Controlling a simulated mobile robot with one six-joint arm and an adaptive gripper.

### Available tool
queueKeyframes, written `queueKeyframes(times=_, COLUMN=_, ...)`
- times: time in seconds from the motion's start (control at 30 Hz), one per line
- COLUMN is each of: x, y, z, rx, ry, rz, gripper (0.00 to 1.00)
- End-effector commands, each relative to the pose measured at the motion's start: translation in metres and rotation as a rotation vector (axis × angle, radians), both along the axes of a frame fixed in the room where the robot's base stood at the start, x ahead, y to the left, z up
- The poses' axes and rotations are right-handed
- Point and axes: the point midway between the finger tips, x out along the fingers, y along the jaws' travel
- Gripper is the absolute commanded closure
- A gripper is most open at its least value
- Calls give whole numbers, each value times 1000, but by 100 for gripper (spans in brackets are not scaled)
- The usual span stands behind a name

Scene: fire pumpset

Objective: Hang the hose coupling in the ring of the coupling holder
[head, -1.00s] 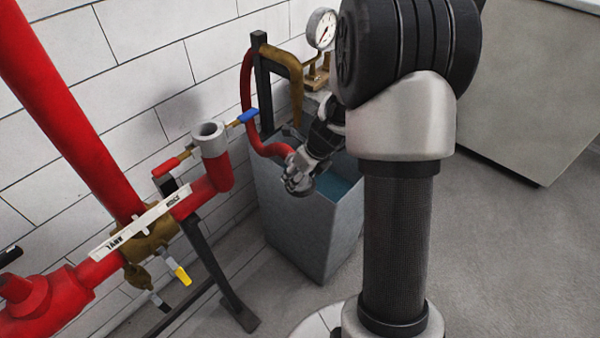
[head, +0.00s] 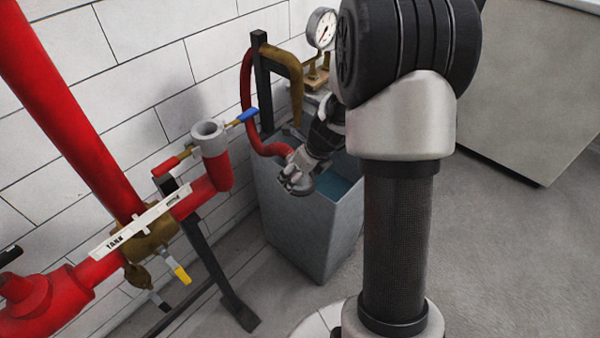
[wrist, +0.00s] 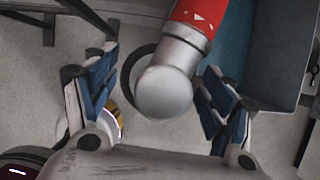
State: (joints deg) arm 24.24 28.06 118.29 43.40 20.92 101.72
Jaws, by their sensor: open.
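The hose coupling is a silver-grey cylinder (wrist: 165,90) on the end of a red hose (wrist: 200,18). In the wrist view it lies between the fingers of my gripper (wrist: 150,98). The fingers, with blue pads, are open, with gaps on both sides. A dark ring (wrist: 127,76), apparently the holder's, shows partly behind the coupling. I cannot tell whether it encircles the coupling. In the head view my gripper (head: 296,183) is at the hose's lower end, over the near-left rim of the grey tank. It hides most of the coupling and ring there.
The grey water tank (head: 306,235) stands below my gripper. A black post (head: 262,85) with a brass pipe and a gauge (head: 321,29) rise behind. Red pipework with a grey open socket (head: 208,132) is to the left. Floor is free at right.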

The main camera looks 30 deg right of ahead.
Motion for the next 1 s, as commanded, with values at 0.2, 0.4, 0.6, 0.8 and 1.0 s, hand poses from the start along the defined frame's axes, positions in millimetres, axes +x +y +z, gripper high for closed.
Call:
queueKeyframes(times=0.2, x=-1, y=0, z=2, rx=0, ry=0, rz=0, gripper=24)
queueKeyframes(times=0.4, x=-11, y=-4, z=30, rx=-3, ry=-5, rz=-2, gripper=24)
queueKeyframes(times=0.6, x=-28, y=-8, z=70, rx=-3, ry=-4, rz=-1, gripper=24)
queueKeyframes(times=0.8, x=-40, y=-11, z=100, rx=-2, ry=-3, rz=0, gripper=24)
queueKeyframes(times=1.0, x=-45, y=-12, z=110, rx=0, ry=0, rz=-1, gripper=24)
